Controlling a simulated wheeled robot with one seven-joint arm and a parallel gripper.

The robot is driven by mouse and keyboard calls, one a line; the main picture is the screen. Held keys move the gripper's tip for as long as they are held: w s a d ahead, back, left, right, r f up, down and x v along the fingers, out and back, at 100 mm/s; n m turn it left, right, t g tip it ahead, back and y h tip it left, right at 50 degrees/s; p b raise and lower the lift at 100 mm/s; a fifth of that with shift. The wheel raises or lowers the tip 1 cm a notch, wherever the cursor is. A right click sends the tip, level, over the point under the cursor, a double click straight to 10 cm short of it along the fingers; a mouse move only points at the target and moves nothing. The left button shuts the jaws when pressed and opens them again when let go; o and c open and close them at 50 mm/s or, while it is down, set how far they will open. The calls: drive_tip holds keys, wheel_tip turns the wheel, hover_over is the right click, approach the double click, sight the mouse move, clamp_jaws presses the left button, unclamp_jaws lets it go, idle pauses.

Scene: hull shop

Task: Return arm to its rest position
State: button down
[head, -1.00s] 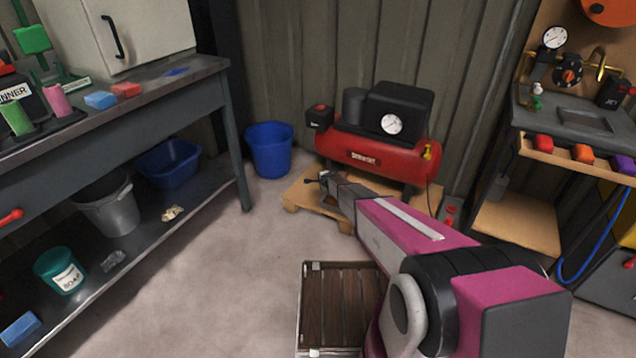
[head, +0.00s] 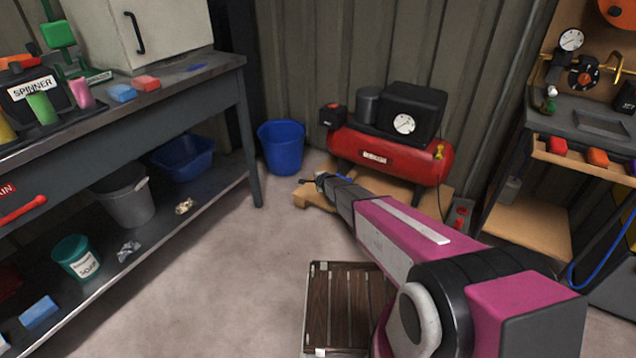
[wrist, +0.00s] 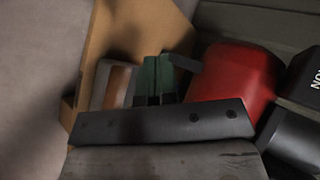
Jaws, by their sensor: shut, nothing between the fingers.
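My arm, magenta and dark grey, reaches forward from the bottom right of the head view. My gripper (head: 322,180) is at its far end, in front of the red compressor (head: 392,152) and over the wooden pallet (head: 312,196) beneath it. The gripper is shut and holds nothing. In the wrist view, the compressor's red tank (wrist: 238,80) is to the right of the fingers and the tan pallet (wrist: 125,30) is behind them. The exact gap between gripper and compressor is unclear.
A workbench (head: 200,85) with a lower shelf runs along the left. A blue bucket (head: 281,146) stands on the floor by the wall. A slatted wooden crate (head: 340,310) is beside my arm. A tool stand (head: 580,150) is at right. The floor at centre left is clear.

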idle(0.4)
drive_tip(key=s+d+r+n+g+h, duration=0.1)
drive_tip(key=s+d+r+n+g, duration=0.2)
drive_tip(key=s+d+r, duration=0.5)
drive_tip(key=s+d+r+n+g+h, duration=0.1)
drive_tip(key=s+d+r+n+g, duration=0.2)
drive_tip(key=s, duration=1.7)
drive_tip(key=s+d+r+n+g+h, duration=0.1)
drive_tip(key=s+d+r+n+g, duration=0.2)
drive_tip(key=s+d+r+n, duration=0.4)
drive_tip(key=s+d+r, duration=0.7)
drive_tip(key=shift+r+n+g+h, duration=0.15)
drive_tip(key=shift+n+g+h, duration=0.25)
